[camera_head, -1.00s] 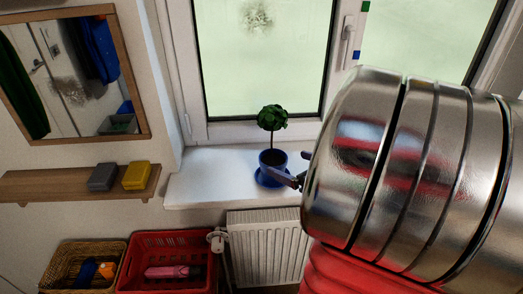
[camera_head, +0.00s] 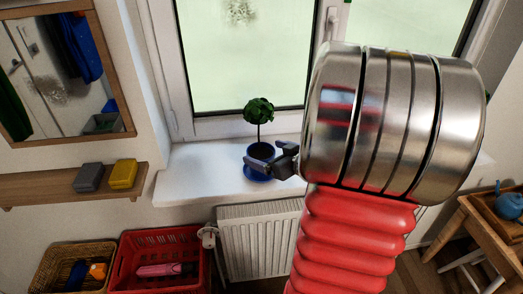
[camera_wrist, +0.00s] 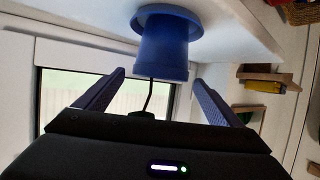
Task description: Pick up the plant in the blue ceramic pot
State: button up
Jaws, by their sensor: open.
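The plant (camera_head: 258,110) has a round green crown on a thin stem and stands upright in a blue ceramic pot (camera_head: 258,150) on the white window sill. A blue saucer (camera_head: 250,174) lies under the pot. My gripper (camera_head: 269,161) reaches in from the right at pot height, one finger overlapping the pot's front. In the wrist view the scene is upside down: the pot (camera_wrist: 165,48) sits between the lines of my open fingers, with clear gaps on both sides. The crown is hidden there behind my gripper's body. I cannot tell whether a finger touches the pot.
The window (camera_head: 245,50) rises close behind the plant, with a radiator (camera_head: 258,245) below the sill (camera_head: 195,175). A wall shelf (camera_head: 40,190) with grey and yellow blocks is at left, above a wicker basket (camera_head: 45,268) and red crate (camera_head: 122,265). A wooden table (camera_head: 470,222) stands right.

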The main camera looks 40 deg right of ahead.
aim_at(259, 153)
jog(key=shift+x, duration=2.35)
jog(key=shift+c, duration=0.3)
jog(key=shift+r, duration=0.1)
jog(key=c, duration=1.8)
